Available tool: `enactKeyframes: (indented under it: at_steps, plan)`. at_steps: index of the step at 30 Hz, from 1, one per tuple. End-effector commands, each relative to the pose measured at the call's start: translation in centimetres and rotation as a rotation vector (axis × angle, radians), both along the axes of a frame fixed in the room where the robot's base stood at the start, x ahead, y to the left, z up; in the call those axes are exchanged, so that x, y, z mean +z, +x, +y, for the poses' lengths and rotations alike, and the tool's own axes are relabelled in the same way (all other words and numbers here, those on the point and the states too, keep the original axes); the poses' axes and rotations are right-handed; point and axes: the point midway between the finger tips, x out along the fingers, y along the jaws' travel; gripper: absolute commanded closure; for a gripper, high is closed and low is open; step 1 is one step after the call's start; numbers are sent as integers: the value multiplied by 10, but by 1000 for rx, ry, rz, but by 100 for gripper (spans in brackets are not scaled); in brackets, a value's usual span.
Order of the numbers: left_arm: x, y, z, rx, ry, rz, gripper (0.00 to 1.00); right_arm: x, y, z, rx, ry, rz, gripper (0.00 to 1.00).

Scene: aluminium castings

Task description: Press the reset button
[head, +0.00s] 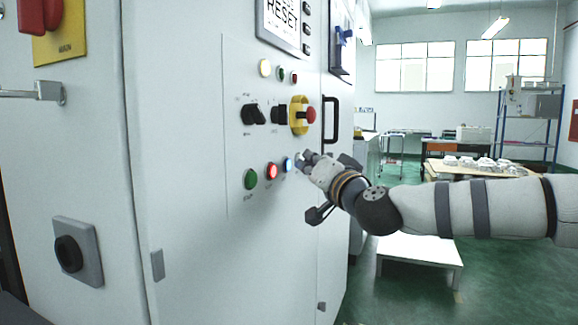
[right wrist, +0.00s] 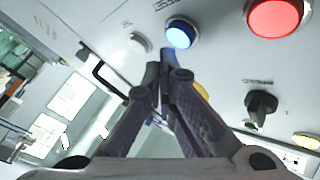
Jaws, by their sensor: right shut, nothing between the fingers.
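A lit blue button (head: 288,164) is on the pale cabinet front, in a row with a lit red button (head: 271,171) and a green button (head: 250,179). In the right wrist view the blue button (right wrist: 180,34) is just beyond my fingertips, and the lit red one (right wrist: 277,14) is at the upper right. My right gripper (head: 303,159) is shut and empty, close to the panel just right of the blue button; contact cannot be told. The button labels are too small to read. My left gripper is not in view.
Above the row are black selector switches (head: 253,114) and a red emergency stop (head: 311,115) on a yellow base. A black handle (head: 331,120) sticks out at the right. A low white table (head: 420,254) stands beyond.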

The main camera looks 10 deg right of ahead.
Motion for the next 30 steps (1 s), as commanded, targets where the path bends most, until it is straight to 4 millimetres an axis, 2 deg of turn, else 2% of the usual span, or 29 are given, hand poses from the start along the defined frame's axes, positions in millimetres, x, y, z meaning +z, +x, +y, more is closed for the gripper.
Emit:
enactKeyframes:
  at_steps: [30]
  plan:
    - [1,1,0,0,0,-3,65,0,6,10,1,0,1,100]
